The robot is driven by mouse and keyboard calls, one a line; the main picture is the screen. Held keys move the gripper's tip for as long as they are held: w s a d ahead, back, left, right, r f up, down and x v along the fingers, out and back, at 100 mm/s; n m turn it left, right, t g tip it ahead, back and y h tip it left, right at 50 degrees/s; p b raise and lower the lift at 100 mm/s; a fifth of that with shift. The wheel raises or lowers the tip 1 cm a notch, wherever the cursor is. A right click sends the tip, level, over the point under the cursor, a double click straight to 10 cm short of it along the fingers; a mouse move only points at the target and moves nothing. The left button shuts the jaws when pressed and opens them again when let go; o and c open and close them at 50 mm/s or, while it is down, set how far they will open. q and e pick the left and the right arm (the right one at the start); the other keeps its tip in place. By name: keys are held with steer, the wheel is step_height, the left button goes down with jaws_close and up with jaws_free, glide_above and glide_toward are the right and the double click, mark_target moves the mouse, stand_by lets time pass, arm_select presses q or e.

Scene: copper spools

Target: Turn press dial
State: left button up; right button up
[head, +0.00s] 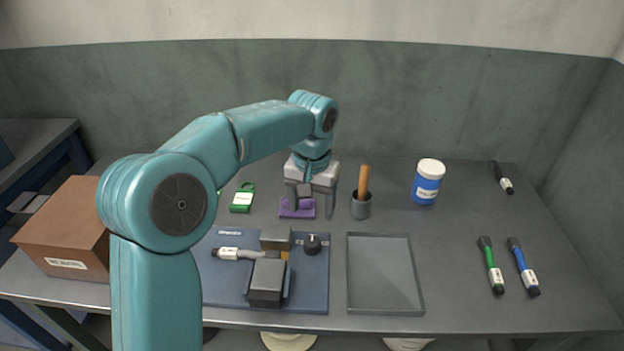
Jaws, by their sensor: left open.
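The press dial (312,244) is a round black knob on the right part of a blue base plate (312,299). The press (268,282), a dark grey block with a smaller grey block behind it, stands on the same plate to the left of the dial. My left gripper (310,210) points down over the table behind the plate, beyond the dial and apart from it. Its fingers are spread and nothing is held. A purple item (297,208) lies under or behind the left gripper, partly hidden. My right gripper is not in view.
A grey tray (386,310) lies right of the plate. A cup (360,207) with a wooden handle stands close right of my gripper. A blue-white jar (427,183), several markers (491,264), a green tag (242,198) and a brown box (65,235) are around.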

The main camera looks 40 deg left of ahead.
arm_select(q)
step_height(320, 180, up, 6)
steer(key=shift+f+p, duration=0.15)
steer(key=shift+p, duration=0.35)
